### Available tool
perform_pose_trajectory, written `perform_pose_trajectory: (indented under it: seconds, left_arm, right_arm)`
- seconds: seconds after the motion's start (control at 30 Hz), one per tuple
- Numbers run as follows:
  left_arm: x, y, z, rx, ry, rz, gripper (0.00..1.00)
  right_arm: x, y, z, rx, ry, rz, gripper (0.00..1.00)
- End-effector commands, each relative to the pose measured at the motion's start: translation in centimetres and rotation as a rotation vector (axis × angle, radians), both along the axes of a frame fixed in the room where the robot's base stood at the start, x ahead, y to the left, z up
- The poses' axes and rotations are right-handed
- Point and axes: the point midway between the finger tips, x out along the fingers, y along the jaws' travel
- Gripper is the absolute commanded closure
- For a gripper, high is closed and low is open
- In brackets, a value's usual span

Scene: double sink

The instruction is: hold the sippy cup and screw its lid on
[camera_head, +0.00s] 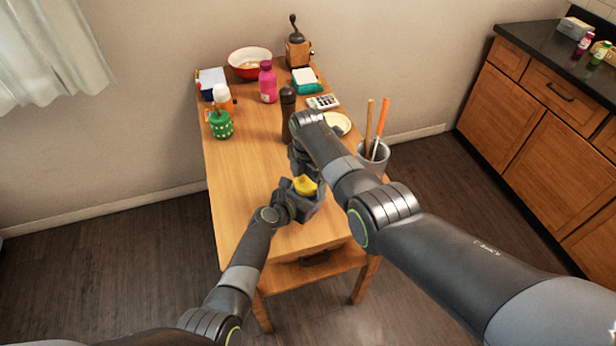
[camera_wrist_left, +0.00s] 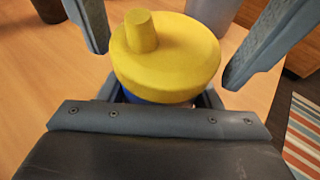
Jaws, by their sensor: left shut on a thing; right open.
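The sippy cup's yellow lid (camera_head: 305,186) with its stubby spout shows above my left gripper (camera_head: 302,199) near the table's front. In the left wrist view the lid (camera_wrist_left: 166,60) covers the top of the blue cup (camera_wrist_left: 150,97), of which only a sliver shows. My left gripper is shut on the cup below the lid. My right gripper (camera_head: 303,166) is open, just above and behind the lid; in the left wrist view its two fingers stand on either side, apart from the lid. Whether the lid is seated on the cup's rim cannot be told.
A brown pepper mill (camera_head: 288,110) and a grey utensil holder (camera_head: 374,157) stand near my right arm. The table's left front is clear.

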Motion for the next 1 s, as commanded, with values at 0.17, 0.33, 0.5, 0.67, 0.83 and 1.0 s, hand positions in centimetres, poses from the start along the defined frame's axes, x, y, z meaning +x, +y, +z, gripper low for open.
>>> perform_pose_trajectory:
  seconds: [0.17, 0.33, 0.5, 0.67, 0.83, 1.0]
  left_arm:
    - [0.0, 0.0, 0.01, 0.0, 0.0, 0.0, 1.0]
    - [0.0, 0.0, 0.01, 0.0, 0.0, 0.0, 1.0]
    - [0.0, 0.0, 0.01, 0.0, 0.0, 0.0, 1.0]
    - [0.0, 0.0, 0.01, 0.0, 0.0, 0.0, 1.0]
    - [0.0, -0.01, 0.01, 0.0, 0.0, 0.0, 1.0]
    - [0.0, -0.01, 0.01, 0.0, 0.0, 0.0, 1.0]
  right_arm:
    - [0.01, -0.02, 0.02, 0.0, 0.0, 0.0, 0.18]
    - [0.01, -0.02, 0.02, 0.0, 0.0, 0.0, 0.4]
    - [0.01, -0.01, 0.03, 0.0, 0.0, 0.0, 0.63]
    - [0.01, -0.01, 0.02, 0.0, 0.0, -0.052, 0.64]
    - [0.01, 0.01, 0.01, 0.0, 0.0, -0.222, 0.64]
    - [0.0, 0.01, 0.01, 0.0, 0.0, -0.299, 0.64]
